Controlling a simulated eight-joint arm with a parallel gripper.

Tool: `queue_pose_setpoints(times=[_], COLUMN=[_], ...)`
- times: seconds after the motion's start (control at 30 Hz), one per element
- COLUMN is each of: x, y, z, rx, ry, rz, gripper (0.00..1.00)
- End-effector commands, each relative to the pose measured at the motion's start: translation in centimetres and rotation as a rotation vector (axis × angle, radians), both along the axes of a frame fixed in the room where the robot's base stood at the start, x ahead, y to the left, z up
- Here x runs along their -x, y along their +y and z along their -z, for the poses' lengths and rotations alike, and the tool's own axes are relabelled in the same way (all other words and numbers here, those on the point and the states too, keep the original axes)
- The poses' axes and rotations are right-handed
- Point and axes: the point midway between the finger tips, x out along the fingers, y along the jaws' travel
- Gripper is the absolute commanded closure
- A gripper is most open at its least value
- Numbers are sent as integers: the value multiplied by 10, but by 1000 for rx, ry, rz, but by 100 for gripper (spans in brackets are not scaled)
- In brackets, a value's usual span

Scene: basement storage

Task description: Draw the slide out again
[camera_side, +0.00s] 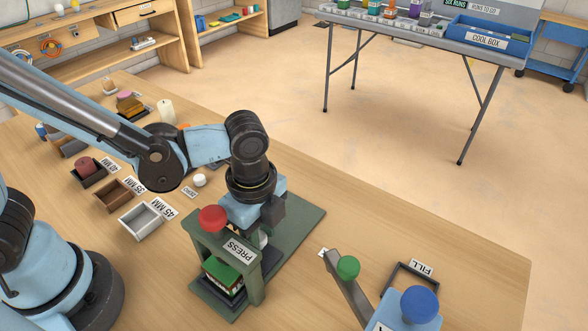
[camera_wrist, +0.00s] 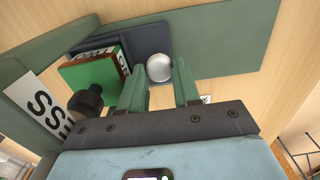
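The green press (camera_side: 236,249) stands on the table with a red ball on top and a PRESS label. Its dark slide (camera_side: 222,285) is inside the frame and bears a block with a green top (camera_side: 224,272). In the wrist view the green-topped block (camera_wrist: 93,77) lies on the dark slide (camera_wrist: 118,38). A round silver knob (camera_wrist: 159,67) shows at the slide's side. My gripper (camera_wrist: 160,75) is behind the press, its two fingers apart on either side of the knob. I cannot tell whether they touch it. In the side view the fingertips are mostly hidden.
A blue-knobbed fixture (camera_side: 419,305) and a green-knobbed lever (camera_side: 348,268) stand to the right, near a FILL frame (camera_side: 411,279). Labelled trays (camera_side: 146,218) are on the left. The table beyond the press is mostly clear.

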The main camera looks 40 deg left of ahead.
Motion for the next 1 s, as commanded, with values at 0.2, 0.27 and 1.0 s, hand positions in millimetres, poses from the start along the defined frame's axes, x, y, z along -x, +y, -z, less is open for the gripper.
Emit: queue_pose_setpoints(times=[0.2,0.27,1.0], x=[0,0,-113], y=[0,0,-2], z=[0,0,0], rx=[0,0,3], ry=[0,0,1], rz=[0,0,0], gripper=[100,100,100])
